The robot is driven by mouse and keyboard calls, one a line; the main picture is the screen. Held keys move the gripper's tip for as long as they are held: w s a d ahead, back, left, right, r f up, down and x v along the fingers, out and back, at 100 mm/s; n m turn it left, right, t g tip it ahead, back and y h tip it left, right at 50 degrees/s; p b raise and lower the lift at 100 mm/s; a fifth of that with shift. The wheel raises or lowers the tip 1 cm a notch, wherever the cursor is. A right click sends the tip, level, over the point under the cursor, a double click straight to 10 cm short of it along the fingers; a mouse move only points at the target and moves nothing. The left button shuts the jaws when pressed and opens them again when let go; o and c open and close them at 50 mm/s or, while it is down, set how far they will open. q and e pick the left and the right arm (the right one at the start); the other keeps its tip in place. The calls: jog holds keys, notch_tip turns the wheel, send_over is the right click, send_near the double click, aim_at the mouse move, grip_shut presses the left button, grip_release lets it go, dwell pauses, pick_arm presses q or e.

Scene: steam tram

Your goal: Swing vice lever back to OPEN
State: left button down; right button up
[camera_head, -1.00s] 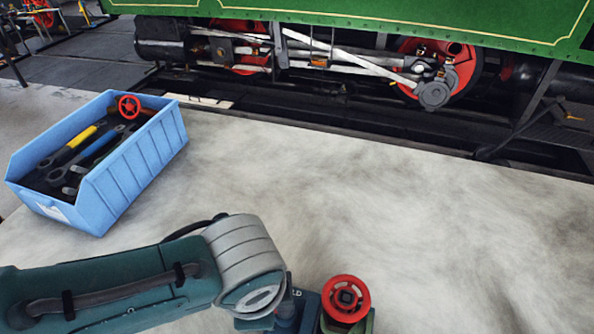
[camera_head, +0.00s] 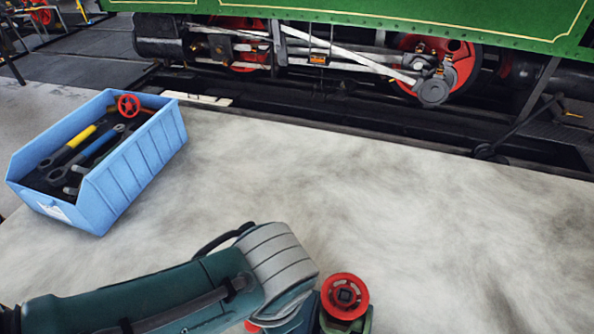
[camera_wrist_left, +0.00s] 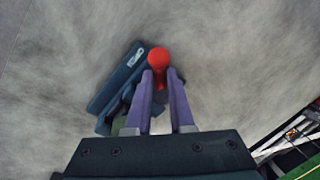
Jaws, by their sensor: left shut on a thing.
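My left gripper (camera_wrist_left: 160,77) has its two purple fingers closed around the stem just below a red ball knob (camera_wrist_left: 158,57), which is the vice lever's end. The dark teal vice (camera_wrist_left: 121,78) lies beneath, with a small pale label on its plate. Most of the lever is hidden by the fingers. In the head view my left forearm and wrist cover most of the vice. A red handwheel (camera_head: 345,296) on a green part stands just right of my wrist. A bit of red (camera_head: 251,326) shows at the bottom edge. My right gripper is not in view.
A blue bin (camera_head: 130,165) of tools, with yellow- and blue-handled ones and a small red wheel, stands at the left of the pale, mottled bench top (camera_head: 400,215). The bench is clear at centre and right. A green steam tram (camera_head: 420,20) stands beyond.

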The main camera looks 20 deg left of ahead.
pick_arm(q)
jog(key=c, duration=0.8)
grip_release()
jog(key=r+p, duration=0.1)
jog(key=r, duration=0.2)
jog(key=s+d+r+p, duration=0.1)
jog(key=r+p, duration=0.1)
jog(key=r, duration=0.1)
jog(key=r+p, duration=0.1)
jog(key=r, duration=0.2)
jog(key=shift+s+d+r+p, duration=0.2)
jog(key=shift+r+p, duration=0.1)
jog(key=shift+r, duration=0.1)
